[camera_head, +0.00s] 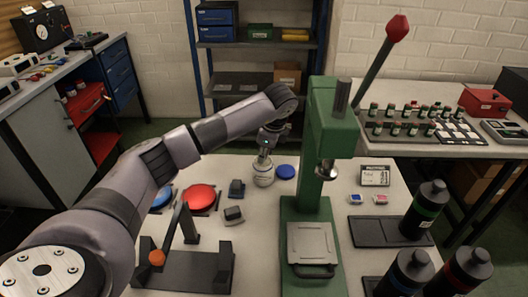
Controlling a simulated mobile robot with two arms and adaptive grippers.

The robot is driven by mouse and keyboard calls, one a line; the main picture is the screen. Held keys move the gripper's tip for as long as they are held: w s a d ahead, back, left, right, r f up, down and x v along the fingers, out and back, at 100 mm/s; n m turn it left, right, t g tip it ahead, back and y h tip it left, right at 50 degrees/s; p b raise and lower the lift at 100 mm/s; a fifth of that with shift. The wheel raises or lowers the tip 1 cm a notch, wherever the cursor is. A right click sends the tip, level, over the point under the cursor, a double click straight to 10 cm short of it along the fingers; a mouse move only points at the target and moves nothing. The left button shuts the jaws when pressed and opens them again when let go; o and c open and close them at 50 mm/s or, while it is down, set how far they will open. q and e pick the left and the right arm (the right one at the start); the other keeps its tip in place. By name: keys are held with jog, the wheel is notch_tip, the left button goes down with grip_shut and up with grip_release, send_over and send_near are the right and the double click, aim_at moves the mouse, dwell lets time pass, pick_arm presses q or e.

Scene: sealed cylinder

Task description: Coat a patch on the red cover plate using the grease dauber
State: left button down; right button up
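The red cover plate (200,196) is a round red disc lying flat on the pale table, left of the green press. My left arm reaches across from the left, and its gripper (264,150) points down behind the plate and to its right. Directly below it stands a small whitish round pot (263,176) with a narrow stem rising from it. The stem may be the grease dauber; I cannot tell for sure. The fingers are small and dark here, so whether they grip the stem is unclear. My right gripper is out of view.
A green lever press (319,185) stands at the table's middle. Blue discs (285,172) and small dark blocks (234,214) lie near the plate. A dark fixture with an orange knob (157,258) is in front. Dark bottles (425,208) stand at right.

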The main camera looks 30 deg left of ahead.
pick_arm(q)
jog(key=shift+f+b, duration=0.6)
jog(key=shift+f, duration=0.05)
dwell(1.8)
jog(key=shift+r+p, duration=2.05)
jog(key=shift+r, duration=1.55)
jog(key=shift+f, duration=0.1)
